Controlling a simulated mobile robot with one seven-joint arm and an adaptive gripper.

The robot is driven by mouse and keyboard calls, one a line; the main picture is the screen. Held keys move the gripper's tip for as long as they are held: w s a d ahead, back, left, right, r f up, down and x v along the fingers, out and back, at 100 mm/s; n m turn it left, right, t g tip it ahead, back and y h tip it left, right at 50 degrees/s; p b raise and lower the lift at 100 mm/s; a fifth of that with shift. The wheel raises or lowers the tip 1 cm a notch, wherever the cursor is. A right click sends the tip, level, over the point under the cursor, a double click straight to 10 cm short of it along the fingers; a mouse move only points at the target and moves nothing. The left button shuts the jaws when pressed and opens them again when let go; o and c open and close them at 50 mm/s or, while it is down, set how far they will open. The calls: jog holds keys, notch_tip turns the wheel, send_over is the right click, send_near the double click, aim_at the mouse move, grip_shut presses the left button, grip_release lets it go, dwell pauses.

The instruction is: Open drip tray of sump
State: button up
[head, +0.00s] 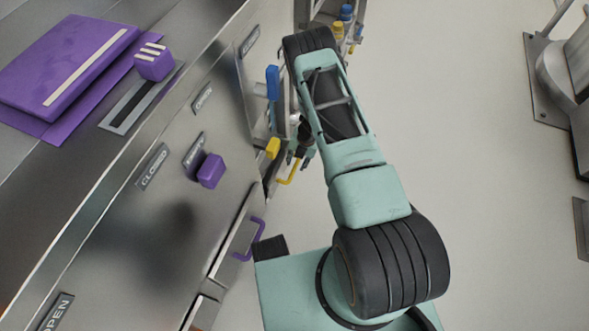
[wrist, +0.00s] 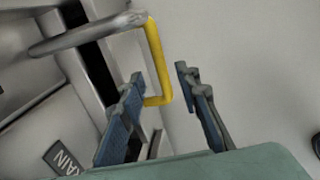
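A yellow U-shaped handle (wrist: 154,45) stands out from a grey metal front in the wrist view. In the head view the yellow handle (head: 290,178) shows low on the machine's side, just beside my gripper (head: 305,143). My gripper (wrist: 161,77) is open, with its two blue-padded fingers apart. The lower end of the handle lies in the gap between the fingertips, nearer the left finger; I cannot tell whether they touch. Nothing is held. A label ending in "AIN" (wrist: 66,158) is on the panel at lower left. Whether this handle belongs to the drip tray is not readable.
The metal machine (head: 130,240) fills the left side, with a purple knob (head: 211,171) and a purple drawer handle (head: 250,240). A blue lever (head: 272,82) stands close above my gripper.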

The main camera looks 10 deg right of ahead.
aim_at(294, 169)
jog(key=f, duration=0.3)
jog(key=f+b, duration=0.1)
jog(key=shift+w+a+f, duration=0.2)
jog(key=shift+w+a, duration=0.1)
jog(key=shift+a, duration=0.05)
jog(key=shift+c, duration=0.2)
grip_shut()
